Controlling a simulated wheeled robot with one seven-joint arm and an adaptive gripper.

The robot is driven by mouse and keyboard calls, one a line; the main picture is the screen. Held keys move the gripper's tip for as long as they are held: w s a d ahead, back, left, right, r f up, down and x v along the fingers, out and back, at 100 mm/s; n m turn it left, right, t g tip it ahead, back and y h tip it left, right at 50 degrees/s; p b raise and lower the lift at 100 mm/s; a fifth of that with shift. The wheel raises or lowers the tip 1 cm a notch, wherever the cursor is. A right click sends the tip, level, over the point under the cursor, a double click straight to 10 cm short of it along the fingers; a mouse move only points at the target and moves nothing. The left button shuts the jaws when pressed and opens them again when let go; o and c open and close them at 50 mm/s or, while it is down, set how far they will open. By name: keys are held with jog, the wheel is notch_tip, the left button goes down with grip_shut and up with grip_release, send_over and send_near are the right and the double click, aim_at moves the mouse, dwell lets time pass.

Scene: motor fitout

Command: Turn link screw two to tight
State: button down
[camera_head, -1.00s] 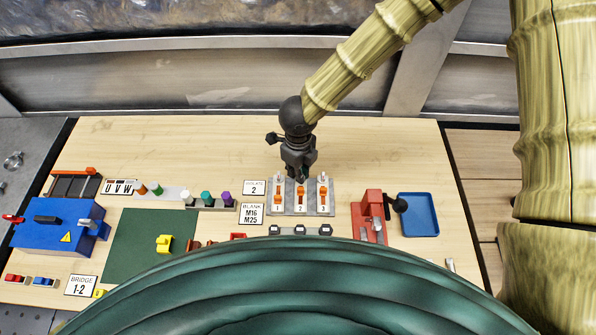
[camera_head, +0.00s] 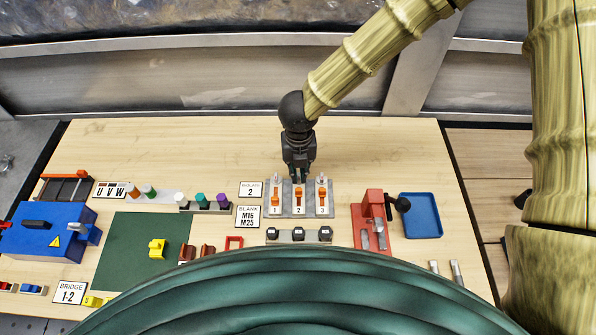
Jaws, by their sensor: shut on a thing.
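A grey plate (camera_head: 310,211) carries three numbered units side by side, each with an orange piece and a small grey post at its far end. The far posts of unit one (camera_head: 277,179) and unit three (camera_head: 322,179) show. The middle orange piece (camera_head: 299,193) stands above the number 2. My gripper (camera_head: 299,179) points down at the far end of unit two, its fingers closed around link screw two, which they hide. I cannot tell how tight the screw is.
An ISOLATE 2 card (camera_head: 251,189) and a BLANK M16 M25 card (camera_head: 247,217) lie left of the plate. A red fixture (camera_head: 372,222) and a blue tray (camera_head: 422,214) stand to the right. The board behind the plate is clear.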

jog(key=shift+w+d+m, duration=0.1)
jog(key=shift+m, duration=0.5)
jog(key=c, duration=1.5)
grip_release()
jog(key=shift+c, duration=0.2)
jog(key=shift+r, duration=0.15)
notch_tip(320, 180, up, 12)
